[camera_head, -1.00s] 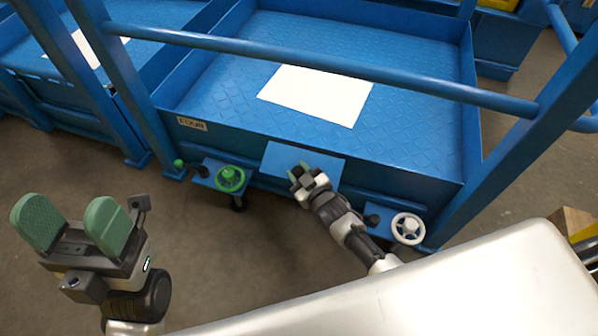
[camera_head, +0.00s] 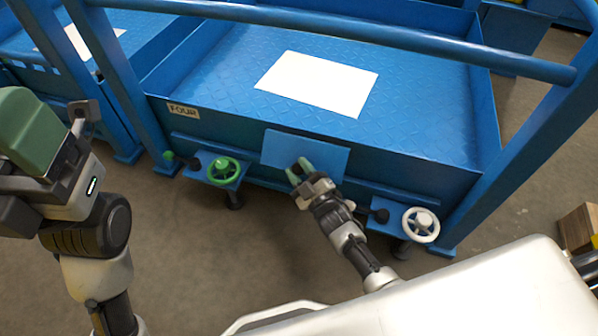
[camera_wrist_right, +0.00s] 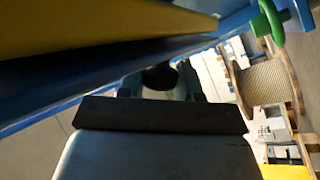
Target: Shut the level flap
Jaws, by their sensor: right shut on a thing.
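The level flap (camera_head: 283,147) is a lighter blue plate on the front of the blue platform, tilted outward, between the green handwheel and the white handwheel. My right gripper (camera_head: 300,168) is at the flap's lower middle and is shut on it. Its green fingertips cover a small part of the plate. My left gripper (camera_head: 35,130) is at the left edge, raised and away from the platform. It is partly cut off, so its opening cannot be judged.
The platform (camera_head: 220,75) carries a white sheet (camera_head: 318,83) and a label reading FOUR (camera_head: 184,112). A green handwheel (camera_head: 223,171) is left of the flap, and a white handwheel (camera_head: 421,225) is to its right. A blue rail (camera_head: 400,34) crosses above. A yellow strip (camera_wrist_right: 100,42) fills the upper wrist view.

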